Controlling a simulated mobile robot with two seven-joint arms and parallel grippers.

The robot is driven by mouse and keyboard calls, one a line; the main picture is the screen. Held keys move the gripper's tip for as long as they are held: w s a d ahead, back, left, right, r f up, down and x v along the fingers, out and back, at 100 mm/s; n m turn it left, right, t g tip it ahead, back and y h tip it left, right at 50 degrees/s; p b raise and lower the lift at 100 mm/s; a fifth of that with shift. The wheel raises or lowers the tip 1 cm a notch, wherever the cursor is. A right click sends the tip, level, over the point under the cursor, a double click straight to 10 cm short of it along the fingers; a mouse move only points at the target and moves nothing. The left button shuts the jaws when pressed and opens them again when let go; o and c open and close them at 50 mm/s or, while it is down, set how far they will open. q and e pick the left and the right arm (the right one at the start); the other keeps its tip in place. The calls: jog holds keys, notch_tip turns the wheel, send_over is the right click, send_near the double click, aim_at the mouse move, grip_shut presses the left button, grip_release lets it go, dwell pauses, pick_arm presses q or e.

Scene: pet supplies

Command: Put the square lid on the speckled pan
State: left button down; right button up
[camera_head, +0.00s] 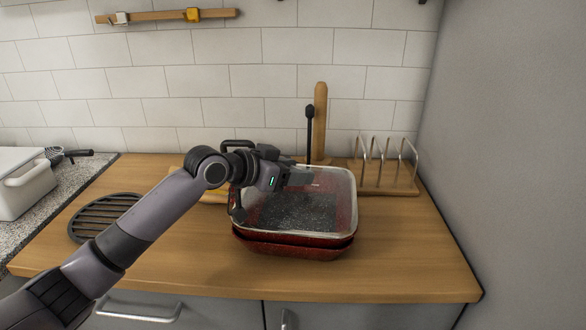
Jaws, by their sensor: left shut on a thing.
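The square lid (325,215) is clear glass with a pale rim. It lies over the red speckled pan (292,250) at the middle of the counter, roughly lined up with it. Whether the lid's rim rests fully on the pan cannot be told. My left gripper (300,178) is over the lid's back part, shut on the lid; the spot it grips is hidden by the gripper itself. My right gripper is not in view.
A wooden rack with wire loops (388,165) stands at the back right, near a grey wall. A wooden post (320,120) stands behind the pan. A round dark trivet (105,215) lies left, partly behind my arm. A white container (25,185) is at far left. The front right counter is clear.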

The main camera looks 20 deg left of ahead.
pick_arm(q)
jog(key=shift+r, duration=0.15)
jog(key=shift+c, duration=1.5)
grip_release()
jog(key=shift+f, duration=0.25)
jog(key=shift+b+v, duration=0.55)
jog(key=shift+v, duration=3.1)
jog(key=shift+r, duration=0.1)
